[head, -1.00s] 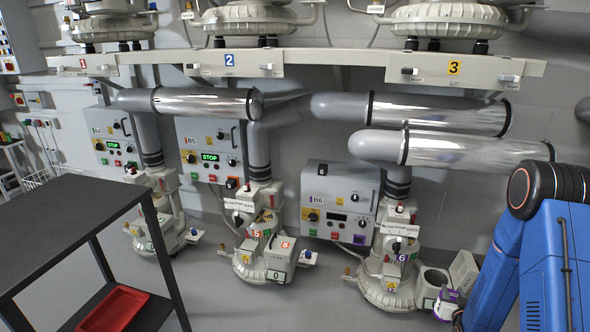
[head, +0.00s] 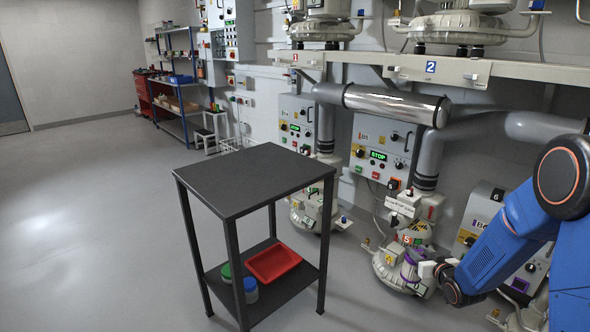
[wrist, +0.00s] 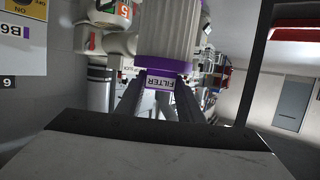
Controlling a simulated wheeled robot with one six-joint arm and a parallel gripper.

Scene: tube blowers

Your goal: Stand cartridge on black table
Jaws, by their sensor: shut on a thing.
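The cartridge is a grey ribbed cylinder with purple bands (wrist: 165,45) and an upside-down FILTER label in the wrist view. My gripper (wrist: 156,95) is shut on it at the labelled purple band. In the head view the cartridge (head: 409,268) is at the end of my arm, low at the right, in front of blower 5, and my gripper (head: 428,270) is at its right side. The black table (head: 255,176) stands left of it, with a bare flat top. The cartridge is apart from the table, lower than its top.
The table's lower shelf holds a red tray (head: 273,262), a blue-grey jar (head: 250,290) and a green-topped container (head: 226,272). Blower units and control boxes (head: 380,150) line the wall at the right. The floor (head: 90,220) left of the table is open.

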